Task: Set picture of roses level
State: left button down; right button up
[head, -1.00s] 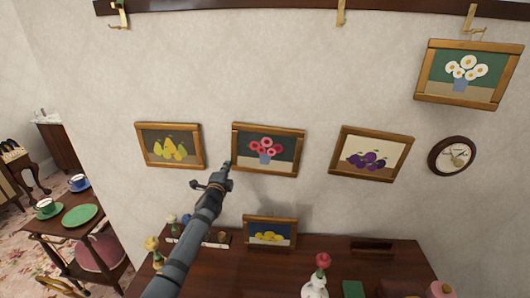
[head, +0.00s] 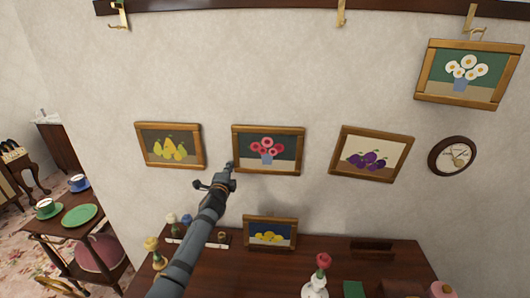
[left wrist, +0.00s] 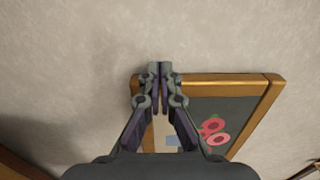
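The picture of roses (head: 268,136), pink-red flowers in a blue vase within a wooden frame, hangs mid-wall in the head view. It looks nearly level, its top edge perhaps a touch lower at the right. My left gripper (head: 230,166) is at its lower left corner. In the left wrist view, the left gripper (left wrist: 160,68) has its fingertips together, with nothing visible between them, over a corner of the roses frame (left wrist: 222,79). It appears to touch the frame, though the contact itself is hidden. My right gripper is out of view.
Pears (head: 170,125) hang left of the roses and plums (head: 372,136) right, with a clock (head: 452,156) beyond. Daisies (head: 466,68) hang higher right. A lemon picture (head: 270,233) stands on the dark cabinet (head: 220,270), near a rose vase (head: 316,287) and small figures.

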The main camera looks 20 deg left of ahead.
pick_arm(q)
jog(key=shift+a, duration=0.15)
jog(key=a+v, duration=0.1)
jog(key=v, duration=0.7)
jog(key=shift+s+a+p, duration=0.25)
jog(key=shift+a+p, duration=0.05)
jog(key=shift+p, duration=0.05)
dwell(0.4)
